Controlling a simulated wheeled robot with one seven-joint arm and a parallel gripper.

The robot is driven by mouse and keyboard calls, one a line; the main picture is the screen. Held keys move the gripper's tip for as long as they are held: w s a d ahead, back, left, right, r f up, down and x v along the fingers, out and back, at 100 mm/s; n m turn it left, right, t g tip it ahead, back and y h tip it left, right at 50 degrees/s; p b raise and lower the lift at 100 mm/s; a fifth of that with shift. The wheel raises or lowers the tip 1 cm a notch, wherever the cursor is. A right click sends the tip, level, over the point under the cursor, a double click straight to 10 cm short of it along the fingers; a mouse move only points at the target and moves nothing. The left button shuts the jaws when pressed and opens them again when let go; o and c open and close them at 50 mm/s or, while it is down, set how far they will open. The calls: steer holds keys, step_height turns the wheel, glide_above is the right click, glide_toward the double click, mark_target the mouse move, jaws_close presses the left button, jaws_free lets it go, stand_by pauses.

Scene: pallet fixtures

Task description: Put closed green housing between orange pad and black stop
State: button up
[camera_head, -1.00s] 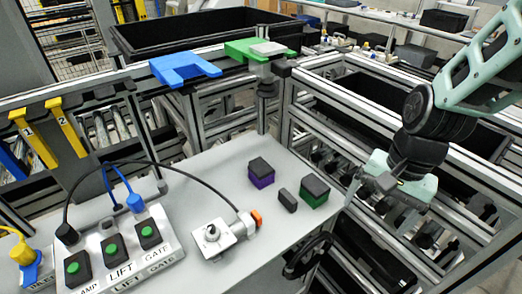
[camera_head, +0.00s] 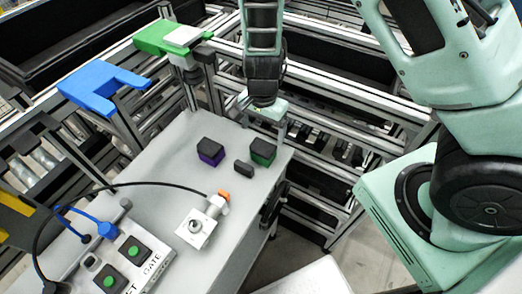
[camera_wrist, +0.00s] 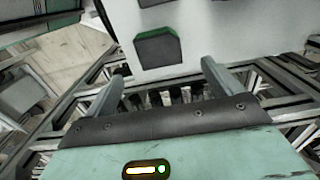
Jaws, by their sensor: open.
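The green housing (camera_head: 262,158) has a black top, appears closed, and stands on the grey table near its right edge. In the wrist view the green housing (camera_wrist: 158,48) lies ahead of the finger gap, its black top toward me. My gripper (camera_head: 263,122) is open and empty, just behind and above the housing in the head view; its two fingers (camera_wrist: 162,78) show apart in the wrist view. A small black block (camera_head: 244,168) stands left of the housing; I cannot tell whether it is the black stop. An orange piece (camera_head: 223,195) sits on a metal fixture; I cannot tell whether it is the pad.
A purple housing with black top (camera_head: 210,152) stands farther left. The metal fixture (camera_head: 195,228) with a cable and a button box (camera_head: 128,262) occupy the front left of the table (camera_head: 160,175). Blue (camera_head: 100,82) and green (camera_head: 165,37) U-shaped brackets rise behind. Metal rails (camera_head: 325,165) lie right.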

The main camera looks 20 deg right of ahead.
mark_target(262, 146)
steer(key=shift+s+f+p, duration=0.1)
steer(key=shift+f+p, duration=0.45)
steer(key=shift+f, duration=3.85)
steer(key=c, duration=1.2)
steer(key=shift+c, duration=0.2)
steer(key=shift+r, duration=0.1)
